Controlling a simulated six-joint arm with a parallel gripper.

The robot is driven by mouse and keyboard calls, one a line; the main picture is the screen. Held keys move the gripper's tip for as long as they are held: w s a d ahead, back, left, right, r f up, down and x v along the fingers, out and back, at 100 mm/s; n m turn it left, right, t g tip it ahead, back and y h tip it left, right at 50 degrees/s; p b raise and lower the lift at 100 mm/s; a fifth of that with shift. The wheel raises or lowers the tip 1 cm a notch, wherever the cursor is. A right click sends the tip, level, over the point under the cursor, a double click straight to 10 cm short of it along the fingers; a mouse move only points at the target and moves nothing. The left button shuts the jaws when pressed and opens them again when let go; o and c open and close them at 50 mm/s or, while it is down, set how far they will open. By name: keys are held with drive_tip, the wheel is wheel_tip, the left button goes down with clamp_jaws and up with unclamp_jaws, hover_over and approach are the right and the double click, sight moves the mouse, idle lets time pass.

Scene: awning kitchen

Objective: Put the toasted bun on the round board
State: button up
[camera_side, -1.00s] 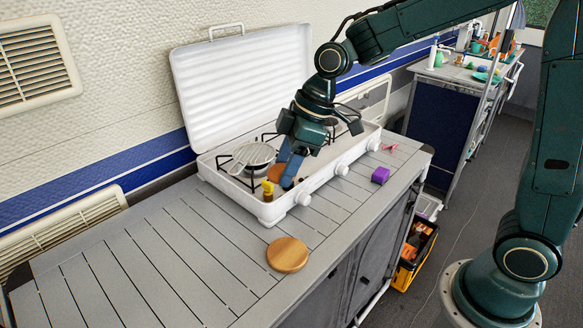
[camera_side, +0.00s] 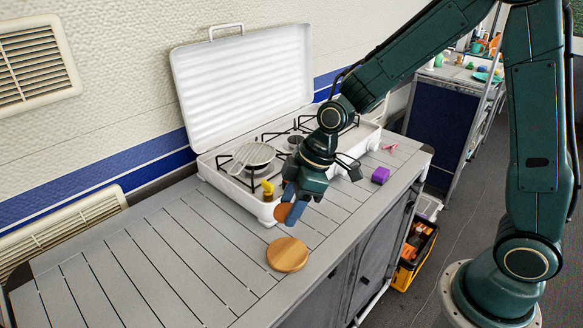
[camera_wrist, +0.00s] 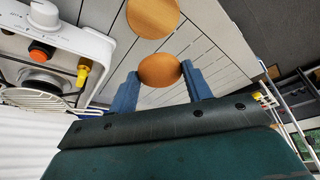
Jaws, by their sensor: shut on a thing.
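The toasted bun (camera_wrist: 160,70) is a round orange-brown piece held between the two blue fingers of my gripper (camera_wrist: 160,88). In the side view the bun (camera_side: 283,212) shows at the left of my gripper (camera_side: 294,208), above the table near the stove's front corner. The round board (camera_side: 287,254) is a light wooden disc lying flat on the slatted table, just below the bun in the side view. The board also shows in the wrist view (camera_wrist: 153,16), beyond the bun and apart from it.
The white camp stove (camera_side: 232,200) with its lid open stands behind, with a wire grill rack (camera_side: 253,154) on its left burner. A yellow-topped item (camera_side: 268,187) is at its front edge. A purple block (camera_side: 380,175) lies to the right. The table left of the board is clear.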

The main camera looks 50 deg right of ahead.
hover_over(285, 252)
drive_tip(key=s+d, duration=0.1)
wheel_tip(285, 252, down, 7)
drive_tip(key=shift+f, duration=0.2)
drive_tip(key=shift+f, duration=0.1)
drive_tip(key=shift+f, duration=1.75)
drive_tip(key=shift+f, duration=0.1)
drive_tip(key=o, duration=1)
drive_tip(key=shift+c, duration=0.2)
drive_tip(key=v, duration=1.2)
